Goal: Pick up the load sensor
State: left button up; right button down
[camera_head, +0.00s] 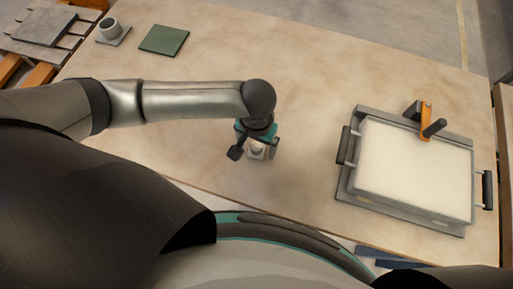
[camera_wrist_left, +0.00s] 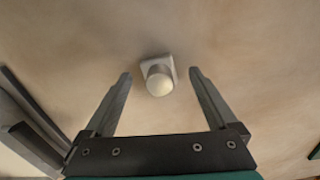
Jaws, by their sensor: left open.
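The load sensor (camera_wrist_left: 159,79) is a small pale piece with a rounded knob on a squarish base, on the wooden table. In the left wrist view it lies between and just beyond the tips of my left gripper (camera_wrist_left: 160,75). The fingers are apart, with nothing between them. In the head view my left gripper (camera_head: 254,147) points down over the load sensor (camera_head: 257,152), which is partly hidden by it. I cannot tell how high the fingertips are above the table. My right gripper is not in view.
A green mat (camera_head: 164,40) and a grey cup (camera_head: 110,28) on a square base are at the back left. The table between is clear.

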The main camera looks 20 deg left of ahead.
pick_arm(q)
jog(key=shift+c, duration=0.2)
grip_shut()
dwell(0.6)
